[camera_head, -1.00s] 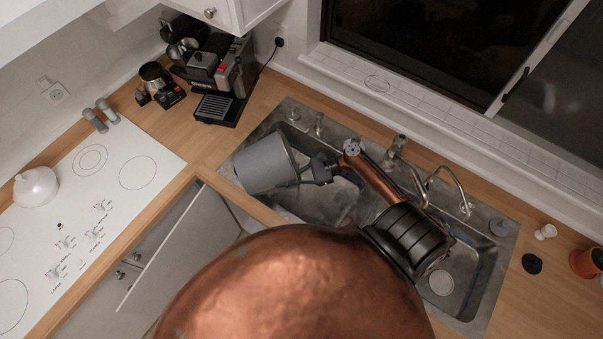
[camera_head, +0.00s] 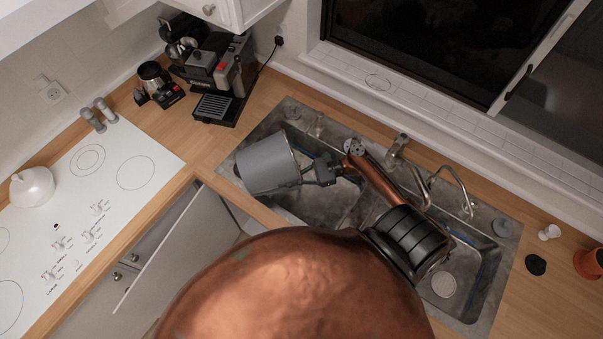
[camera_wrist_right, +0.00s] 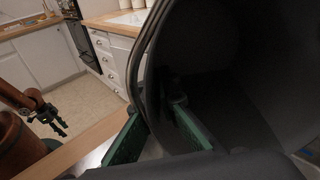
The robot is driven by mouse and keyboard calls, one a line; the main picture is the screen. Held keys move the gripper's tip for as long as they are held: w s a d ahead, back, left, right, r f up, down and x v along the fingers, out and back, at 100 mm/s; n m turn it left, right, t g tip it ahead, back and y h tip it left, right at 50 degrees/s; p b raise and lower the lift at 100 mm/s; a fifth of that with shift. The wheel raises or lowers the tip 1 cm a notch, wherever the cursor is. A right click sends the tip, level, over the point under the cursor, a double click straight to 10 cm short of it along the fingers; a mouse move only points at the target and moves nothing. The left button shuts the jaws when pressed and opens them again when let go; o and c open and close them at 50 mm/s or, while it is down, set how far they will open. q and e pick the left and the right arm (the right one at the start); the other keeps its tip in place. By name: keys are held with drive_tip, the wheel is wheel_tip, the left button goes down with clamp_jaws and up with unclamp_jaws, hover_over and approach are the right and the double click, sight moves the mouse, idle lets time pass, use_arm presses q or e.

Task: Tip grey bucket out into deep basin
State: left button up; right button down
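The grey bucket (camera_head: 266,166) lies tilted on its side over the left end of the sink in the head view, its mouth turned right toward my arm. My right gripper (camera_head: 308,172) is shut on its rim. In the right wrist view, the green-padded fingers (camera_wrist_right: 160,135) sit on either side of the bucket's wall, and the dark inside (camera_wrist_right: 225,75) fills the right. I cannot see contents. The sink's left basin (camera_head: 338,205) lies beneath and right of the bucket; I cannot tell which basin is deeper. My left gripper (camera_wrist_right: 56,122) looks open and empty, far off in the right wrist view.
The right basin (camera_head: 466,290) holds a round drain. Taps (camera_head: 398,150) stand along the sink's back edge, close to my right arm. A coffee machine (camera_head: 218,75) stands on the counter at the upper left. A cabinet door (camera_head: 180,250) hangs open below the counter.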

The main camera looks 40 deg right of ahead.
drive_tip(key=shift+d+f+y+b, duration=0.3)
drive_tip(key=shift+f+b, duration=0.1)
drive_tip(key=shift+b, duration=0.45)
idle(0.3)
drive_tip(key=shift+s+d+f+b, duration=0.1)
drive_tip(key=shift+f+b, duration=0.05)
drive_tip(key=shift+b, duration=0.25)
drive_tip(key=shift+f+y+b, duration=0.15)
drive_tip(key=shift+y+b, duration=0.15)
drive_tip(key=shift+b, duration=0.05)
drive_tip(key=shift+s+d+f+t+b, duration=0.1)
drive_tip(key=shift+d+f+t+b, duration=0.25)
drive_tip(key=shift+b, duration=0.4)
